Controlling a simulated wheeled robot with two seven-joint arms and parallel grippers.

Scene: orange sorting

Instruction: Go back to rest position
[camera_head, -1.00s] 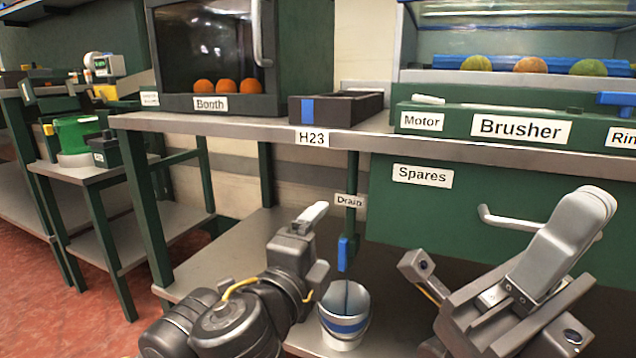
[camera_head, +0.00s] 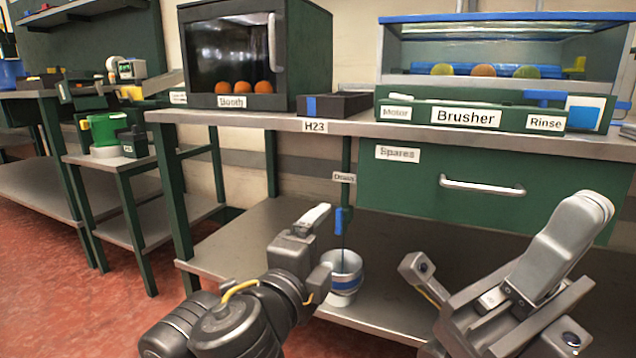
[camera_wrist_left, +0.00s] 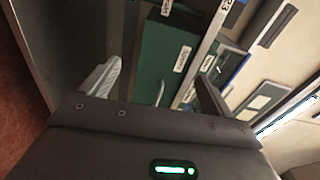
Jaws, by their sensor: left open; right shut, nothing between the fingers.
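My left gripper (camera_head: 318,248) is at the lower middle of the head view, in front of the lower shelf and beside the white and blue bucket (camera_head: 344,276). In the left wrist view its two fingers (camera_wrist_left: 158,88) are apart with nothing between them. My right gripper (camera_head: 572,228) is at the lower right of the head view, in front of the green Spares drawer (camera_head: 430,190). It is shut and holds nothing. Both grippers look clear of the bench.
The bench (camera_head: 350,126) carries the booth (camera_head: 310,60) with several oranges, a dark tray (camera_head: 345,104) and the brusher (camera_head: 405,112) with fruit inside. A side table (camera_head: 110,163) with a green container (camera_head: 104,130) stands left. Red floor (camera_head: 95,310) is open at lower left.

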